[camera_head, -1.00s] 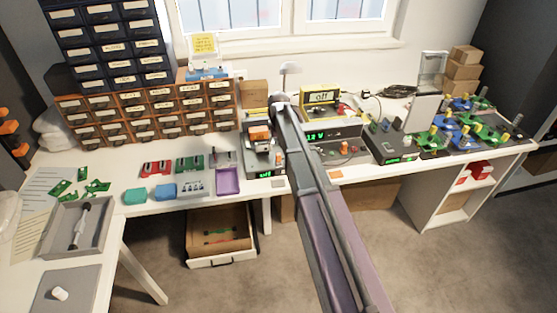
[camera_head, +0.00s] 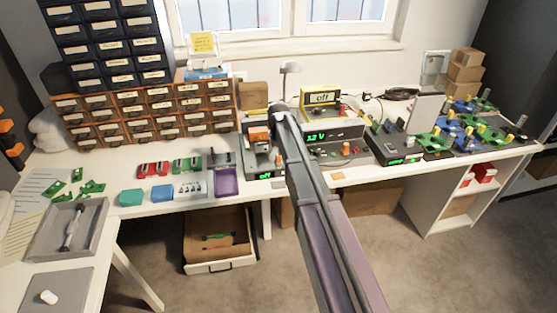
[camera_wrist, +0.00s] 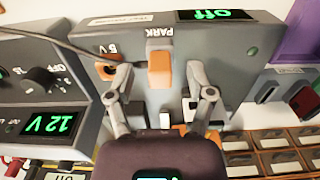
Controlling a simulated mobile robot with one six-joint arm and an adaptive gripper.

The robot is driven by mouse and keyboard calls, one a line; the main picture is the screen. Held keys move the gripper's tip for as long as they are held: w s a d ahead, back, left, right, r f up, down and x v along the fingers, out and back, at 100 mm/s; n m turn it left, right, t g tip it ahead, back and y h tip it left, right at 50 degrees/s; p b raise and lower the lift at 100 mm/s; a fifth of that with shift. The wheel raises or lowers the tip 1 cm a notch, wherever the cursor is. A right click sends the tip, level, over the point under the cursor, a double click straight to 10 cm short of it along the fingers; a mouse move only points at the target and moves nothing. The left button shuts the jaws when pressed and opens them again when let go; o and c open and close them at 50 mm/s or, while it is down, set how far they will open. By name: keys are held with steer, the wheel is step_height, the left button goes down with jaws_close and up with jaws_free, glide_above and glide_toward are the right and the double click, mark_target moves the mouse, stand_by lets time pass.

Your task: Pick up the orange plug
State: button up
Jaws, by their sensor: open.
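The orange plug (camera_wrist: 159,70) stands at the slot marked PARK on a grey box (camera_wrist: 226,58) whose green display reads "off". In the wrist view my gripper (camera_wrist: 160,76) is open, with one finger on each side of the plug. Gaps show between the plug and both fingers, so it is not held. In the head view the plug (camera_head: 259,133) shows as a small orange block just left of my arm's end. My fingers are hard to make out there.
A supply reading "12 V" (camera_wrist: 50,122) stands beside the grey box, with a dark cable crossing near it. A purple tray (camera_head: 227,182) and small switch boards lie left of the box in the head view. Drawer cabinets (camera_head: 150,115) stand behind.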

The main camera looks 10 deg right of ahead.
jaws_close()
stand_by(0.4)
steer(key=shift+r, duration=0.15)
step_height(320, 180, up, 4)
steer(key=p, duration=0.4)
steer(key=shift+f, duration=0.2)
steer(key=s+r+p, duration=0.1)
steer(key=s, duration=1.5)
steer(key=w+d+r+p, duration=0.1)
steer(key=w+d, duration=0.1)
steer(key=w, duration=0.6)
steer(key=w+d+r+p, duration=0.1)
steer(key=w+d, duration=0.2)
steer(key=w, duration=0.6)
steer(key=shift+w+d, duration=0.25)
steer(key=shift+d, duration=0.1)
steer(key=shift+r, duration=0.1)
